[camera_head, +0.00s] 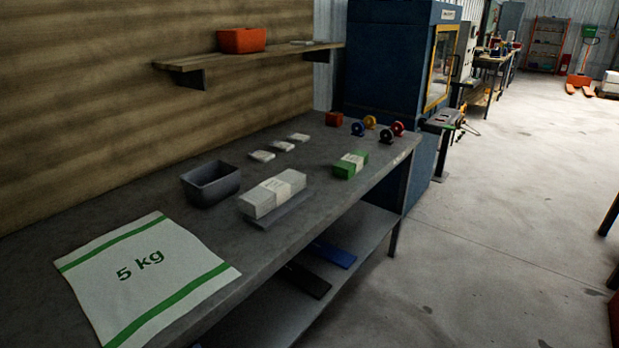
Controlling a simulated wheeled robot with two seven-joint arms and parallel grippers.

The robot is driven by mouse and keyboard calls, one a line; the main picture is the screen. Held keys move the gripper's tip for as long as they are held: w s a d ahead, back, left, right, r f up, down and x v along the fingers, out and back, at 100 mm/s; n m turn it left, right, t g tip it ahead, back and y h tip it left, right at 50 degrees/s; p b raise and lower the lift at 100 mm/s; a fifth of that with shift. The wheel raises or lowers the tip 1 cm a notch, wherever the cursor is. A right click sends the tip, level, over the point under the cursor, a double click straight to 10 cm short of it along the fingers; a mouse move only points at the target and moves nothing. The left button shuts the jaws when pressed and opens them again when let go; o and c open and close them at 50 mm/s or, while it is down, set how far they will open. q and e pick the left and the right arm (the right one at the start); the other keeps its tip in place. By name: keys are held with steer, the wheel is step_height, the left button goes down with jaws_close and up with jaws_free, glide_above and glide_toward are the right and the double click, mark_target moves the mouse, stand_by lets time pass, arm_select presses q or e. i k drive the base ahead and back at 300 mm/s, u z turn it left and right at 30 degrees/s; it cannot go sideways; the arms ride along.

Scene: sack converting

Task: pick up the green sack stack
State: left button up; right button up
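The green sack stack (341,170) is a small green block with a pale band around its middle. It lies on the grey workbench (330,195), near the bench's front edge and right of centre in the head view. Nothing covers it. Neither of my grippers shows in this view.
A larger white banded stack (258,199) lies left of it on a grey plate. The floor (480,240) in front is clear.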

mark_target(350, 164)
steer(key=u, duration=0.35)
steer(key=k, duration=0.65)
steer(key=z, duration=0.95)
steer(key=i, duration=1.7)
steer(key=u, duration=0.6)
